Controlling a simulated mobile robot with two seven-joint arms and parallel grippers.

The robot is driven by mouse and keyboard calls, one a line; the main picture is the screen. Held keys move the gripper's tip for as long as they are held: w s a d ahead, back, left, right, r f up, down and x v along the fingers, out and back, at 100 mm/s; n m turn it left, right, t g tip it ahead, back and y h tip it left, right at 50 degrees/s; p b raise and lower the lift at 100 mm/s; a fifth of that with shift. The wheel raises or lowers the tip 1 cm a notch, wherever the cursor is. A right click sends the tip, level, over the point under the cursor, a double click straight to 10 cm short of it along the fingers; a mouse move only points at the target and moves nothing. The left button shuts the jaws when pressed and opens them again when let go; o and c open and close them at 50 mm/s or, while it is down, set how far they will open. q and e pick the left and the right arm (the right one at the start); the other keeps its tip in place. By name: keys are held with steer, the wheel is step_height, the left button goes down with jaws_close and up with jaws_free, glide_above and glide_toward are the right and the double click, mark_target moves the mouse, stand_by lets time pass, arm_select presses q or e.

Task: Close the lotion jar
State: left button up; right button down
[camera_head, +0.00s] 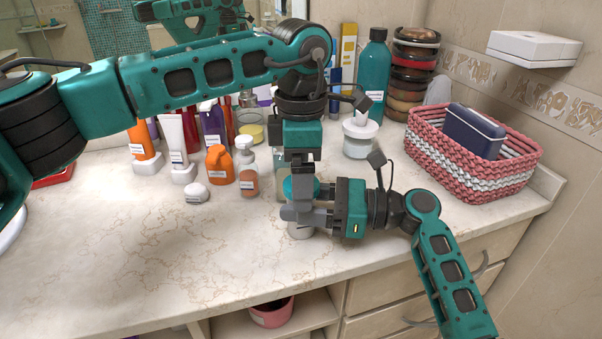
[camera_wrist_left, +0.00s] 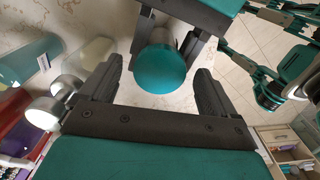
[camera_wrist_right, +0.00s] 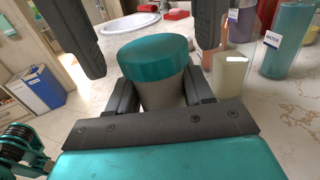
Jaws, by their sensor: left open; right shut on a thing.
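The lotion jar has a pale grey body (camera_wrist_right: 162,95) and a teal round lid (camera_wrist_right: 158,57). It stands upright near the counter's front, and its base (camera_head: 300,231) shows below my right gripper (camera_head: 300,208). My right gripper is shut on the jar body, one finger on each side. The lid sits on top of the jar; I cannot tell whether it is tight. My left gripper (camera_head: 300,172) points down from above. In the left wrist view its open fingers stand either side of the lid (camera_wrist_left: 160,69), with gaps.
A white jar (camera_head: 360,137) stands behind. A pink-and-white basket (camera_head: 470,178) is at right. The front left counter (camera_head: 130,255) is clear.

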arm_select(q)
step_height(320, 180, up, 12)
stand_by(0.6)
arm_select(e)
steer(key=shift+c, duration=1.8)
jaws_free()
steer(key=d, duration=0.4)
steer(key=s+d, duration=0.1)
steer(key=d, duration=0.3)
steer(key=s+d, duration=0.1)
steer(key=d, duration=0.3)
steer(key=shift+d, duration=0.4)
arm_select(q)
steer(key=shift+f, duration=0.1)
arm_select(e)
steer(key=shift+f, duration=0.1)
